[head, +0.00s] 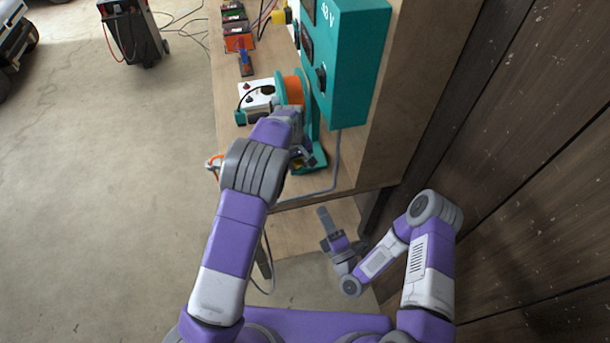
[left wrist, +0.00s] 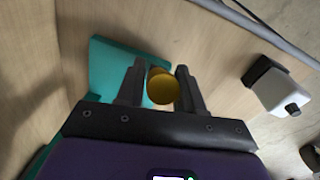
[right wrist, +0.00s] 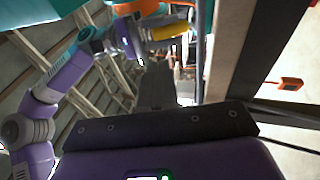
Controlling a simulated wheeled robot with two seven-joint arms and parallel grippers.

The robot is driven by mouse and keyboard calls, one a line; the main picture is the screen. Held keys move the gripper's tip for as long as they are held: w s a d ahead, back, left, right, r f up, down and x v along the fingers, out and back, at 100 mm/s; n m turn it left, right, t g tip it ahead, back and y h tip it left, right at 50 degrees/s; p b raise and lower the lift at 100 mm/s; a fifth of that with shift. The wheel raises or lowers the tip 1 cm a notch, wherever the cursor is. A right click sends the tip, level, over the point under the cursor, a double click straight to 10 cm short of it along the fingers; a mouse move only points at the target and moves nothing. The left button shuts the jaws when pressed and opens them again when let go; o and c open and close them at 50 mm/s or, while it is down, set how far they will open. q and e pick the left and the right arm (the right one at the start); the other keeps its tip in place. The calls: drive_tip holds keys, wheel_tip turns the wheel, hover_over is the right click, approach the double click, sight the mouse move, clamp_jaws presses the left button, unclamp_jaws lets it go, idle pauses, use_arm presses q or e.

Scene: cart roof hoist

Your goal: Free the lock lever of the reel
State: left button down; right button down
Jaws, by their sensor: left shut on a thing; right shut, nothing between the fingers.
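The reel (head: 293,89) has an orange drum in a teal stand on the wooden bench, and my left arm covers part of it. A yellow knob (left wrist: 163,88), which looks like the end of the lock lever, sits between the fingers of my left gripper (left wrist: 161,80). The teal base (left wrist: 118,68) shows behind it. In the head view my left gripper (head: 306,158) is low over the near end of the teal base, and the lever is mostly hidden. My right gripper (head: 323,216) is shut and empty, below and in front of the bench's near edge.
A grey cable (head: 334,170) runs near the bench's edge. A wooden wall (head: 530,130) closes the right side.

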drive_tip(key=x, duration=1.3)
drive_tip(key=shift+w, duration=0.1)
use_arm(q)
drive_tip(key=shift+d, duration=0.15)
use_arm(e)
drive_tip(key=shift+w+a+r, duration=0.2)
drive_tip(key=shift+w+r, duration=0.3)
use_arm(q)
drive_tip(key=shift+s, duration=0.15)
use_arm(e)
drive_tip(key=shift+w, duration=0.1)
use_arm(q)
drive_tip(key=c, duration=0.9)
unclamp_jaws()
drive_tip(key=shift+f, duration=0.1)
use_arm(e)
drive_tip(key=shift+a, duration=0.1)
use_arm(q)
drive_tip(key=shift+o, duration=0.6)
